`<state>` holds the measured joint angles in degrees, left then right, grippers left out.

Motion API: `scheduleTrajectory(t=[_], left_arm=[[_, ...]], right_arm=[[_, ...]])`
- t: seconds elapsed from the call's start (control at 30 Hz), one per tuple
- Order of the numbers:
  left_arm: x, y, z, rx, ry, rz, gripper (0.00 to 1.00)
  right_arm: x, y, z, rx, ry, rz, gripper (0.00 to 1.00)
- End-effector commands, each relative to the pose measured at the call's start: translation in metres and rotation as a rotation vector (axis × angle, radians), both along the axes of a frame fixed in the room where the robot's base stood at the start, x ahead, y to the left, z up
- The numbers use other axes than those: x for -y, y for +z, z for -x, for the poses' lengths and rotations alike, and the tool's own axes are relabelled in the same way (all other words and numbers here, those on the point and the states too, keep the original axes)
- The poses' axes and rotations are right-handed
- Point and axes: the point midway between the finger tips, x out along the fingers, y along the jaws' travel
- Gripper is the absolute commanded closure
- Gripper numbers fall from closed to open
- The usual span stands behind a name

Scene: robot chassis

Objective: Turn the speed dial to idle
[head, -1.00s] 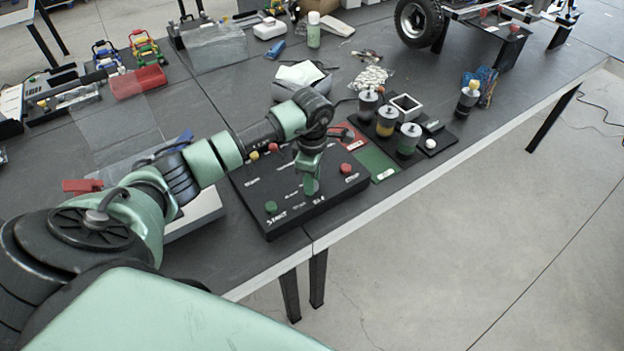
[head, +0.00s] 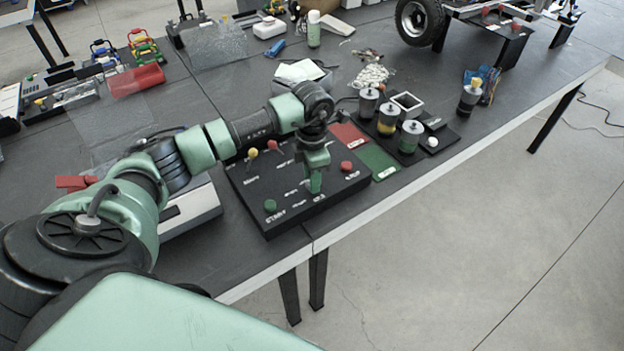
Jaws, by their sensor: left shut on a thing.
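A black control panel (head: 262,205) with white lettering lies near the table's front edge. It carries a green button (head: 270,205) by the word START, a red button (head: 346,166) on its right, and a yellow-tipped lever (head: 252,154) and a red-tipped lever (head: 272,146) at the back. My left gripper (head: 315,188) points down onto the panel's front middle, between the green and red buttons. It is shut on the speed dial, which its fingers hide, so the dial's setting cannot be read. My right gripper is not in view.
Right of the panel lie a red mat (head: 349,137) and a green mat (head: 378,161). Several capped jars, such as one with a green band (head: 409,138), stand on a black tray behind them. A grey box (head: 190,212) sits left of the panel, under my arm.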

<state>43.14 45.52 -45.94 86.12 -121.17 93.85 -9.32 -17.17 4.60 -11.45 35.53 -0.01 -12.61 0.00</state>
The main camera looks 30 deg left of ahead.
Motion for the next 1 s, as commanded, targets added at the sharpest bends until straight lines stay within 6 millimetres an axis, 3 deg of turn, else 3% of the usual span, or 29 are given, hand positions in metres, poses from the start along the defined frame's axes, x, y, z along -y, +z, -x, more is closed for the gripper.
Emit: scheduleTrajectory(t=[1.0], left_arm=[[-0.001, 0.001, -0.001, 0.003, 0.965, -0.001, 1.00]], right_arm=[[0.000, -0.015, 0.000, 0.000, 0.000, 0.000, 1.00]])
